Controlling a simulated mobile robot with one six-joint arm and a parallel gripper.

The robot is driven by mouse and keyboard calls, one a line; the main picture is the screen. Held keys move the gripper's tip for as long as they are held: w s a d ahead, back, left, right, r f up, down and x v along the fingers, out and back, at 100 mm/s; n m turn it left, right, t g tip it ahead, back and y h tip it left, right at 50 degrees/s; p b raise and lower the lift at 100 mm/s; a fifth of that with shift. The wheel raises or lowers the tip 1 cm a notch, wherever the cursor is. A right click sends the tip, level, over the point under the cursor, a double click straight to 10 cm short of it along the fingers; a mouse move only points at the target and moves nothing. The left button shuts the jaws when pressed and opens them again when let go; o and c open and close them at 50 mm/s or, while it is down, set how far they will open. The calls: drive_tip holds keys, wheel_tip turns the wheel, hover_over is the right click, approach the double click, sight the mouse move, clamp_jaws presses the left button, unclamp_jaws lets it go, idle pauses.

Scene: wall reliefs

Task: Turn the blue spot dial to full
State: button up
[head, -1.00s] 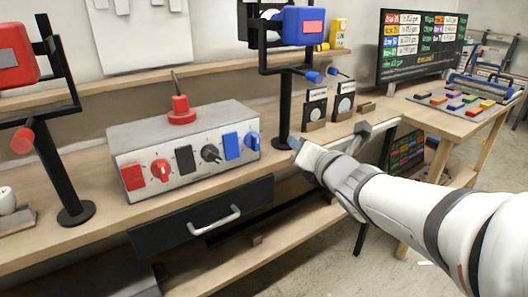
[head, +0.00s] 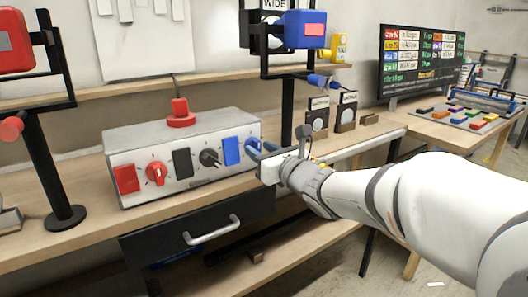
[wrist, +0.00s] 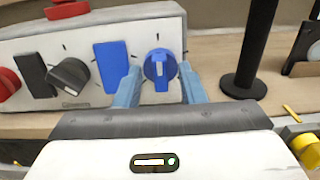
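The control box (head: 185,135) stands on the bench. The blue spot dial (wrist: 158,67) is at the right end of its front panel, with a white pointer mark that looks roughly upright and short tick marks around it. In the head view the dial (head: 253,146) is partly hidden by my gripper (head: 266,160). In the wrist view my gripper (wrist: 158,84) is open, with one light-blue finger on each side of the dial. Small gaps show between the fingers and the dial, and its depth between them is hard to judge.
A blue switch (wrist: 111,66), black dial (wrist: 70,75), black switch (head: 182,163), red dial (head: 156,173) and red switch (head: 126,180) sit left of the blue dial. A blue spotlight (head: 305,30) stands behind on a black post. A drawer handle (head: 212,230) is below.

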drive_tip(key=shift+c, duration=0.2)
clamp_jaws()
